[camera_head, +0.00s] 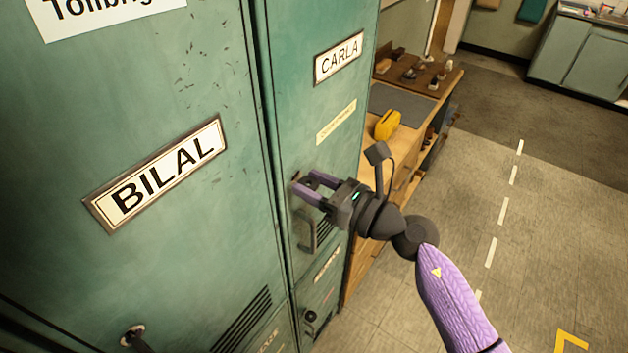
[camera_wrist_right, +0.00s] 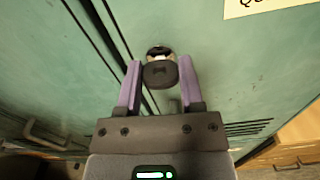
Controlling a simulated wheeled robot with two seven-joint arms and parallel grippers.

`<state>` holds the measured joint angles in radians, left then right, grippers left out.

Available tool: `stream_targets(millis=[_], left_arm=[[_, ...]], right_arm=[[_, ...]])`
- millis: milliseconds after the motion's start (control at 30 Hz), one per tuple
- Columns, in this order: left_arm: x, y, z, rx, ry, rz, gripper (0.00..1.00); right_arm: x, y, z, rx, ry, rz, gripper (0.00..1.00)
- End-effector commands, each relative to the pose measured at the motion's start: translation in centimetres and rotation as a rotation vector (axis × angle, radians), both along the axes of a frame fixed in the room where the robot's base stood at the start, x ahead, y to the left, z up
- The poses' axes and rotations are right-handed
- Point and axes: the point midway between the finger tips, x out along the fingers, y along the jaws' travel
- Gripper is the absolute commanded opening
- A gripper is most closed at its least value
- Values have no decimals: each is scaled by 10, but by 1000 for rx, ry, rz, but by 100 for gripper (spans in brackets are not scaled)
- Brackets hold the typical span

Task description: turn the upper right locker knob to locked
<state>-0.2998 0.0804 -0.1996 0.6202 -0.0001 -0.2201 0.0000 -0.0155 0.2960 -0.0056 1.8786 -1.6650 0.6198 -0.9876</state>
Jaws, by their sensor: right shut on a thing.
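The upper right locker door (camera_head: 285,90) is green and bears a CARLA plate (camera_head: 339,57). In the right wrist view its dark round knob (camera_wrist_right: 160,74), with a bright metal collar behind, sits between the purple fingers of my right gripper (camera_wrist_right: 160,66). In the head view my right gripper (camera_head: 305,184) reaches the door from the right and is shut on the knob, which is mostly hidden by the fingers. I cannot read a locked or unlocked mark. My left gripper is not in view.
Below the knob is a door handle (camera_head: 307,234). A lower locker has its own knob (camera_head: 311,315). The BILAL locker (camera_head: 155,90) is at left. A wooden bench with a yellow object (camera_head: 388,124) stands beyond the lockers. Open floor (camera_head: 540,230) lies to the right.

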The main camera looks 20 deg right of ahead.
Motion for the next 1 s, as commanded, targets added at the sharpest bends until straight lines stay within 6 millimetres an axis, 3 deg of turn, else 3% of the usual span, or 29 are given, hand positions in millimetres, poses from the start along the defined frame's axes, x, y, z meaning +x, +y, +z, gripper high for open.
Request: stream_targets(millis=[1000], left_arm=[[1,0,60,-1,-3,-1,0]], right_arm=[[2,-3,1,739,573,-1,0]])
